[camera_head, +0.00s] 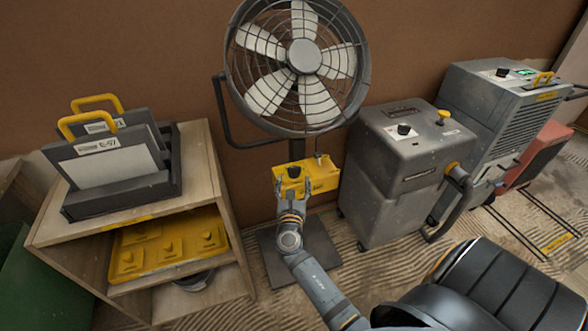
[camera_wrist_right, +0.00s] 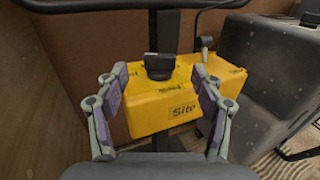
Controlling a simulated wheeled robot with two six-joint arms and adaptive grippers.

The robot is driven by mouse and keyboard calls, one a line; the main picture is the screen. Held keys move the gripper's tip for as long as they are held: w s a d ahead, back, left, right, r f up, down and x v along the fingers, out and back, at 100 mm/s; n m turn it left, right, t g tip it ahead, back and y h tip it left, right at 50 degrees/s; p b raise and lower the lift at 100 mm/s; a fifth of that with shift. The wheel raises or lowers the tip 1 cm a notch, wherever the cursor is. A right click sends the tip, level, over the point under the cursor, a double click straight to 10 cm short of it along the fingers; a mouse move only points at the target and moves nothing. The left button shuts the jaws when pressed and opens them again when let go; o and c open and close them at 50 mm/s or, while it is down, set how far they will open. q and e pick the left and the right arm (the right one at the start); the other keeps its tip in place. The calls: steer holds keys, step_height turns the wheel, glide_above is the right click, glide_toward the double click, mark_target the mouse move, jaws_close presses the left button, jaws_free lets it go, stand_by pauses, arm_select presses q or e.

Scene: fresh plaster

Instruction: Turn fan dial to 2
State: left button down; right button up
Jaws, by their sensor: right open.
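The fan (camera_head: 304,57) stands against the brown wall, with a yellow control box (camera_head: 325,180) on its post. A black dial (camera_head: 294,171) sits on top of the box; it also shows in the right wrist view (camera_wrist_right: 158,66). The dial's number marks are too small to read. My right gripper (camera_head: 291,184) is open at the front of the box. In the right wrist view its fingers (camera_wrist_right: 159,74) are spread wide on either side of the dial, with clear gaps and nothing between them gripped. My left gripper is not in view.
A small lever (camera_wrist_right: 206,43) stands on the box, right of the dial. A wooden shelf (camera_head: 213,185) with cases and yellow panels stands left. A grey machine (camera_head: 385,180) with a black knob stands close on the right, with another unit (camera_head: 500,110) beyond it.

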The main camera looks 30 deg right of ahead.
mark_target(294, 169)
steer(key=x, duration=0.6)
steer(key=shift+w+d+f, duration=0.1)
steer(key=shift+w+d, duration=0.1)
steer(key=shift+w, duration=0.05)
steer(key=shift+w+d, duration=0.3)
steer(key=shift+w, duration=0.1)
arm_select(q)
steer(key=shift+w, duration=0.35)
arm_select(e)
steer(key=shift+c, duration=0.4)
steer(key=c, duration=1.1)
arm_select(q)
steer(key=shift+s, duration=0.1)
